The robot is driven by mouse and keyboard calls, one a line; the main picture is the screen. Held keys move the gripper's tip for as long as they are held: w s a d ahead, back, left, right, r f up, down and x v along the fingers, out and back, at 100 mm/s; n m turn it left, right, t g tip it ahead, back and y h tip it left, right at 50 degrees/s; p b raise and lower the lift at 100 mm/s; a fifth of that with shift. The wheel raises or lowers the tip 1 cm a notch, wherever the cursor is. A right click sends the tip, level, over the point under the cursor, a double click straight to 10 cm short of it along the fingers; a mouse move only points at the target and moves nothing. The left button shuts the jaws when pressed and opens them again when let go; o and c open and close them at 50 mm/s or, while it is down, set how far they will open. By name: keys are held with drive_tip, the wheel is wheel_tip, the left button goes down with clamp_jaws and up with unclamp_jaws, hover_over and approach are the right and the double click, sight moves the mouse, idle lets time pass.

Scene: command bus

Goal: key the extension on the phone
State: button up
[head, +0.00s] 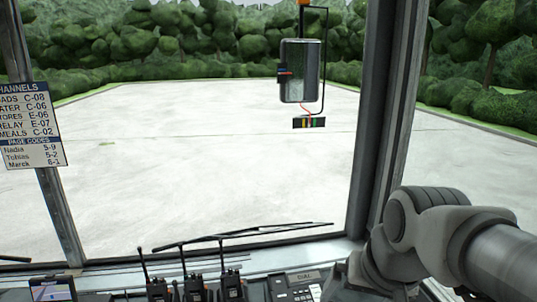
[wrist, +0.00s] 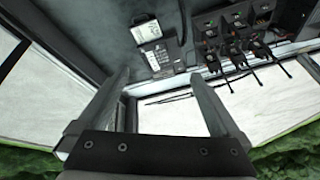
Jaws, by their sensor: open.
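The phone (head: 293,288) sits on the dashboard at the bottom of the head view, beside my arm and partly cut off by the frame edge. A small card reading "DIAL" stands behind its keys. In the wrist view the phone (wrist: 154,57) shows as a dark keypad below a pale panel, past my fingertips. My gripper (wrist: 160,76) is open, its two fingers apart with nothing between them. The fingers look clear of the phone; the exact gap cannot be told. In the head view my gripper is hidden.
Several handheld radios (head: 194,286) with antennas stand left of the phone. A small screen (head: 53,289) is at far left. A card (head: 33,125) on the window post lists channels and page codes: Nadia 5-9, Tobias 5-2, Marek 6-1. A mirror (head: 300,71) is outside the windscreen.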

drive_tip(key=s+n, duration=0.1)
drive_tip(key=s, duration=0.2)
drive_tip(key=s+n+t, duration=0.1)
drive_tip(key=s, duration=0.1)
drive_tip(key=shift+d+r+n+h, duration=0.25)
drive_tip(key=shift+r+n+h, duration=0.05)
drive_tip(key=shift+d, duration=0.1)
idle(0.5)
